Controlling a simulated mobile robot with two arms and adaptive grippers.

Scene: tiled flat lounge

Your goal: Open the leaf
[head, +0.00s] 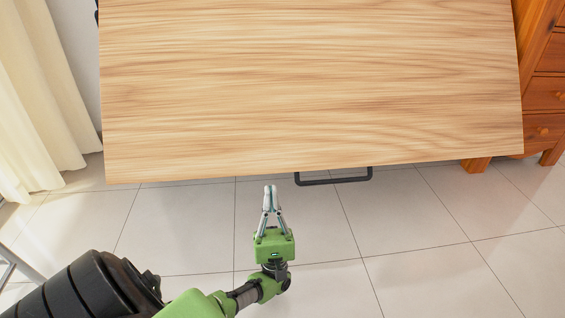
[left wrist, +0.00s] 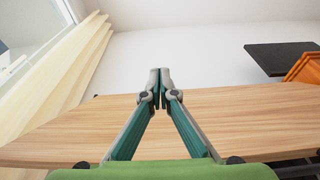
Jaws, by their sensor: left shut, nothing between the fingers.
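The leaf (head: 310,90) is a wide, light wood-grained panel filling the upper middle of the head view. A dark bar handle (head: 334,180) sticks out from its near edge. My left gripper (head: 270,188) is shut and empty, its fingertips just short of the near edge and left of the handle, apart from the handle. In the left wrist view the closed fingers (left wrist: 154,80) point up in front of the wooden leaf (left wrist: 235,115). My right gripper is in neither view.
A cream curtain (head: 40,100) hangs at the left. An orange-brown wooden chest of drawers (head: 545,95) stands at the right, close to the leaf's right edge. A dark flat panel (left wrist: 280,58) shows at the upper right of the left wrist view. The tiled floor (head: 430,260) in front is clear.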

